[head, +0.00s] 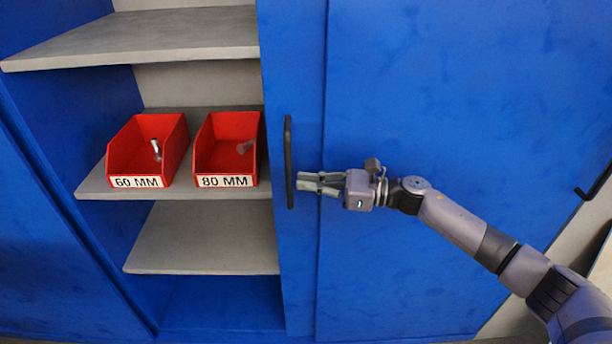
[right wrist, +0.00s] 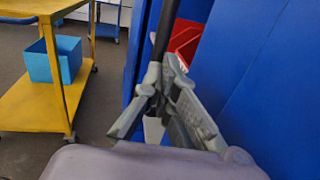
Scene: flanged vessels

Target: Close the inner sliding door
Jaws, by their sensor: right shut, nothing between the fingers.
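The inner sliding door (head: 304,270) is a blue panel whose left part shows beside the open cabinet bay; a wider blue door panel (head: 440,100) overlaps it on the right. A long black vertical handle (head: 288,150) sits near the inner door's left edge. My right gripper (head: 302,182) is just right of the handle's lower part, fingers pointing left, shut and empty. In the right wrist view the handle (right wrist: 163,30) rises just beyond the fingertips (right wrist: 150,88); I cannot tell if they touch. My left gripper is not in view.
The open bay has grey shelves (head: 200,240). Two red bins, 60 MM (head: 125,155) and 80 MM (head: 212,150), stand on the middle shelf. Another black handle (head: 592,182) is at far right. A yellow cart (right wrist: 30,105) with a blue box (right wrist: 52,65) shows in the wrist view.

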